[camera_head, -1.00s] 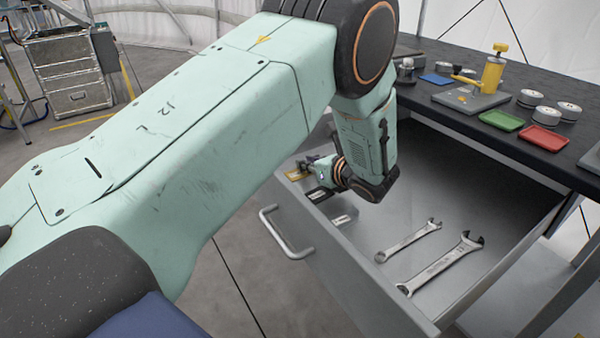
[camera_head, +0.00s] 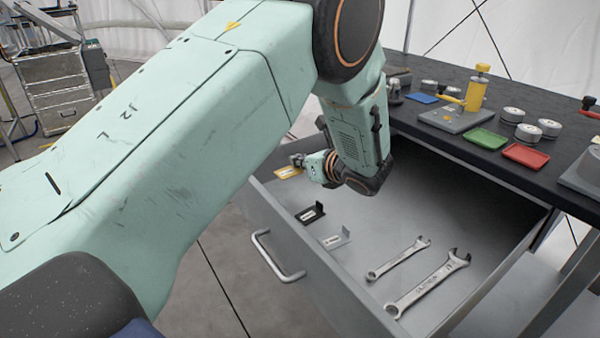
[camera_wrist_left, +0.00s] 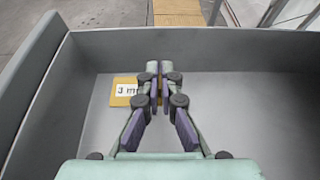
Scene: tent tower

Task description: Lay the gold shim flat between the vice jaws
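The gold shim (camera_head: 288,172) is a small flat plate with a white label, near the far left corner of the open drawer (camera_head: 370,215). It also shows in the left wrist view (camera_wrist_left: 124,92), where its label reads 3 mm. My left gripper (camera_head: 297,160) has its fingers close together at the shim's right end, in the wrist view too (camera_wrist_left: 161,75). The shim moves with the gripper, so it is shut on it; the gripped part is hidden between the fingers. I cannot clearly make out the vice jaws. My right gripper is not in view.
A black shim (camera_head: 311,213), a grey shim (camera_head: 337,239) and two wrenches (camera_head: 428,284) lie in the drawer. On the dark bench stand a grey block with a yellow post (camera_head: 476,92), a green tray (camera_head: 487,139), a red tray (camera_head: 525,155) and several metal discs.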

